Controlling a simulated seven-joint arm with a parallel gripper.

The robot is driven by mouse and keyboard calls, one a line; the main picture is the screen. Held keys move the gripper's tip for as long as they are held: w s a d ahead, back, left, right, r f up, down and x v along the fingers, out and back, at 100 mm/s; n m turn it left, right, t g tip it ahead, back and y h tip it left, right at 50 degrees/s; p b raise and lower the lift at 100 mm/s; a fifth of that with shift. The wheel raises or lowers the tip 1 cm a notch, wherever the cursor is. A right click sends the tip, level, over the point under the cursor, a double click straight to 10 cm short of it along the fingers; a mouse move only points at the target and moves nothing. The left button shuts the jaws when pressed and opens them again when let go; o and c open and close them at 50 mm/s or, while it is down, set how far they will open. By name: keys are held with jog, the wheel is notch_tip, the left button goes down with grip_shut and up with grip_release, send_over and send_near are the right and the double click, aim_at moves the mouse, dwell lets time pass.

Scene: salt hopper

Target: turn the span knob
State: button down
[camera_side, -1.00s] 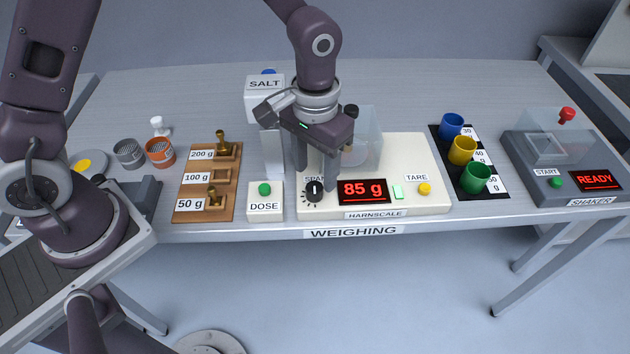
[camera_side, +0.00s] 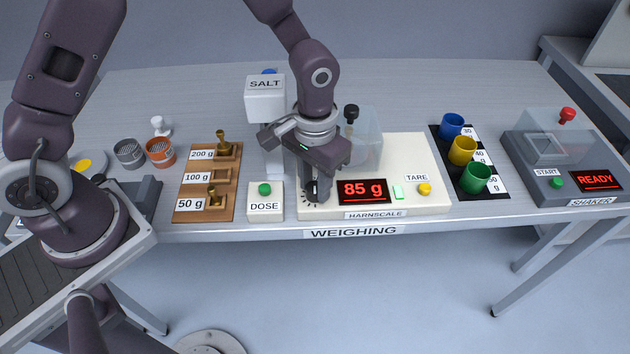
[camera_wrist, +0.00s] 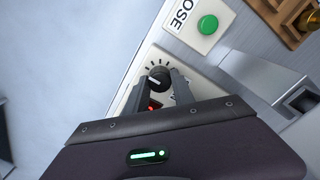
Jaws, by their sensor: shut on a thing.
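The span knob (camera_wrist: 157,77) is a small black dial with a white pointer line, set in the front left of the cream scale (camera_side: 425,150). Tick marks ring it. My gripper (camera_wrist: 158,82) reaches down over it with its two fingers on either side, shut on the knob. In the side view my gripper (camera_side: 317,188) covers most of the knob and the span label. The red scale display (camera_side: 363,191) reads 85 g.
The dose box with its green button (camera_side: 265,189) stands just left of the knob. The salt hopper (camera_side: 265,100) rises behind it. A clear bin (camera_side: 368,135) stands on the scale. The yellow tare button (camera_side: 424,188) is at the right. A wooden weight rack (camera_side: 225,205) lies further left.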

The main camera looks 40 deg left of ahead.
aim_at(315, 187)
jog(key=shift+m, duration=2.8)
jog(key=c, duration=1.1)
grip_release()
jog(key=shift+o, duration=0.2)
jog(key=shift+r, duration=0.15)
notch_tip(315, 187, up, 7)
jog(key=shift+f, duration=0.15)
